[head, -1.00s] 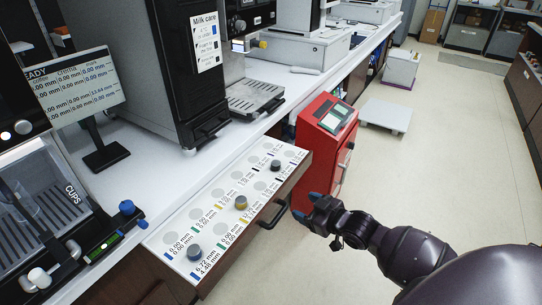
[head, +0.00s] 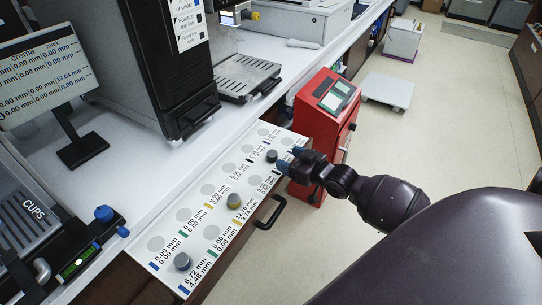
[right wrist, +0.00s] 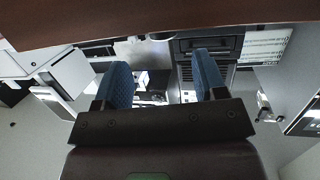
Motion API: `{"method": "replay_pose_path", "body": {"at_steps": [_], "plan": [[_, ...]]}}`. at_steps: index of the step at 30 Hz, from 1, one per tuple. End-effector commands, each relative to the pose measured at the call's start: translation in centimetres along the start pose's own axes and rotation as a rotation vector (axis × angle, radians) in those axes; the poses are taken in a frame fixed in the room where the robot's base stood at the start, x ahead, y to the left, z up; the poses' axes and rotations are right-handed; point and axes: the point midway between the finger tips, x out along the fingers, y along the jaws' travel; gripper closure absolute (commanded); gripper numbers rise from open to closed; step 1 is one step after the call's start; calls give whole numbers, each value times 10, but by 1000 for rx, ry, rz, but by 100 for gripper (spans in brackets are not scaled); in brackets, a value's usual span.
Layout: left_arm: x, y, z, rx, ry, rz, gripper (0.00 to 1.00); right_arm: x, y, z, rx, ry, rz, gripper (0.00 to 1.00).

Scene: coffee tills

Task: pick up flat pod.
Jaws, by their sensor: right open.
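Three short round pods sit on the labelled white surface of an open drawer (head: 208,190) in the head view. I cannot tell by sight which one is flattest. My right gripper (head: 290,160) has blue fingertips and is at the drawer's right edge, just right of the dark pod. In the right wrist view the gripper (right wrist: 163,80) is open with nothing held. My left gripper is not in view.
The drawer's dark handle (head: 271,214) sticks out on its right side. A red cabinet (head: 322,110) stands beyond the drawer. A black machine (head: 165,70), a monitor (head: 40,75) and a drip tray (head: 247,78) are on the white counter. Floor to the right is open.

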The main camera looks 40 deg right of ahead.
Motion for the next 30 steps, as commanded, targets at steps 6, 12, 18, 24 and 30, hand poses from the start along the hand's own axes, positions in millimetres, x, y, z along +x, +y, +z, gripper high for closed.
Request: {"method": "replay_pose_path", "body": {"at_steps": [6,12,18,24,30], "plan": [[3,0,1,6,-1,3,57,18,0,1,0,-1,0,35],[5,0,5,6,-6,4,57,33,-3,4,2,-2,0,35],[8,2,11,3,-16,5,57,59,-6,7,0,-3,0,35],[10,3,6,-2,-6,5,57,70,-6,6,0,-3,0,35],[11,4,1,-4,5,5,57,70,-6,5,-1,-2,0,35]]}}
